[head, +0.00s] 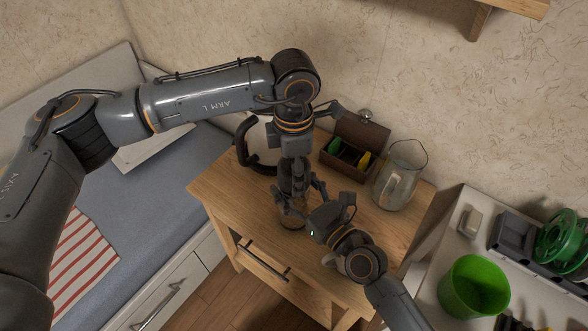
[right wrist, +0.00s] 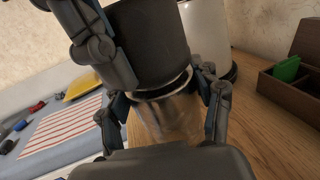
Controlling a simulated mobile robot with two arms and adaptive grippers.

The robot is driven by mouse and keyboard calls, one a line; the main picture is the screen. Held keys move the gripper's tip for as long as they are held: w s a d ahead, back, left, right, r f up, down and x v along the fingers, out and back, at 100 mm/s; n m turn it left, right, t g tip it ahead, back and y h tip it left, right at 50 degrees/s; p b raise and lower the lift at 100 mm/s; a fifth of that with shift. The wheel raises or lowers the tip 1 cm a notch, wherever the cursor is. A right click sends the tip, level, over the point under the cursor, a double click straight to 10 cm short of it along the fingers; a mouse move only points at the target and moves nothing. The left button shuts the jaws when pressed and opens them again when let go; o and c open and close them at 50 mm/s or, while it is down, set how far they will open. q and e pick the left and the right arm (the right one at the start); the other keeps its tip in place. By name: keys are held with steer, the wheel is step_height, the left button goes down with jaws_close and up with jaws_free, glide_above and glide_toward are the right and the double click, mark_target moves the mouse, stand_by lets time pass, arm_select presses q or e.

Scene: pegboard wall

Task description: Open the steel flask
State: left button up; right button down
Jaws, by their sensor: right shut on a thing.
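The steel flask (head: 292,219) stands upright on the wooden cabinet, mostly covered by my two grippers in the head view. In the right wrist view its shiny body (right wrist: 168,118) is below a wide dark cylindrical top (right wrist: 145,45), which looks like its lid. My right gripper (head: 303,217) comes from the lower right and is shut on the flask body, with one finger on each side (right wrist: 163,115). My left gripper (head: 297,192) points down over the flask's top. One of its fingers lies along the dark top; whether it grips is unclear.
A white kettle (head: 260,138) with a black handle stands close behind the flask. A wooden box (head: 352,145) and a glass jug (head: 402,174) stand at the back right. The cabinet's (head: 232,194) left front is clear. A green pot (head: 473,287) is on the white unit.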

arm_select(q)
steer(key=shift+r, duration=1)
steer(key=shift+r, duration=2)
arm_select(e)
steer(key=shift+c, duration=1)
jaws_free()
